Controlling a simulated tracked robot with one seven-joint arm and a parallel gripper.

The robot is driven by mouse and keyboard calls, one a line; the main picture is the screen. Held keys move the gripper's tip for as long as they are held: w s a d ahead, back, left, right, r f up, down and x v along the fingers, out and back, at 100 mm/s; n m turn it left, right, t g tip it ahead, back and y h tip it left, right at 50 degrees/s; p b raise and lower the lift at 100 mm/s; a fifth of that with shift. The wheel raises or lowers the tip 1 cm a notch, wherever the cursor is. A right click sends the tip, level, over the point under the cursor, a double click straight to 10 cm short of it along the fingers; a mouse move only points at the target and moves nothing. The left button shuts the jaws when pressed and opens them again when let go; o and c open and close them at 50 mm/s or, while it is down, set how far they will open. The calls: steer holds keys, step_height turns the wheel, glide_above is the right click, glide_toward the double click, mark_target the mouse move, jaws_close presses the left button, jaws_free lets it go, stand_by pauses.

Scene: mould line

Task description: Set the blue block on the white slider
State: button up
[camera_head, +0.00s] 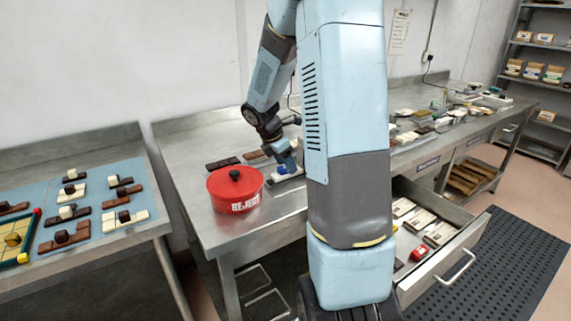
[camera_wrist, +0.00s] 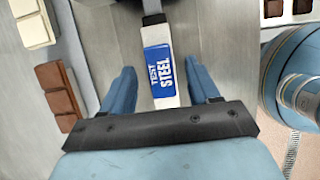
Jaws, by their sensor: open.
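The blue block (camera_wrist: 159,67), marked "TEST STEEL", lies lengthwise over the white slider (camera_wrist: 166,102) in the wrist view. White shows beyond both of its ends. The block looks to rest on the slider, though a small height gap could not be told. My gripper (camera_wrist: 162,73) is open, one blue finger on each side of the block with clear space to both. In the head view my gripper (camera_head: 289,162) points down over the blue block (camera_head: 282,169), which is partly hidden, and the white slider (camera_head: 291,176) on the steel bench.
A red lidded "REJECT" pot (camera_head: 235,190) stands just left of my gripper. Brown bars (camera_head: 223,163) lie behind it. An open drawer (camera_head: 439,250) with several packets is at right. A left table (camera_head: 85,257) holds chocolate pieces on a blue mat.

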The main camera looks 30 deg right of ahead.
steer(key=v, duration=1.3)
steer(key=shift+r, duration=0.1)
steer(key=s+a+r+m+t+y, duration=0.1)
steer(key=s+a+r+m, duration=0.1)
steer(key=s+a+m, duration=0.2)
steer(key=s+a+r+m+t+y, duration=0.2)
steer(key=s+m, duration=0.6)
steer(key=s, duration=0.5)
steer(key=s+a+r+m+t+y, duration=0.1)
steer(key=s+a+r+m+t, duration=0.1)
steer(key=s+a+m, duration=0.4)
steer(key=shift+s+a+r+y, duration=0.35)
steer(key=shift+s+r, duration=0.45)
steer(key=shift+s, duration=0.4)
steer(key=shift+c, duration=0.2)
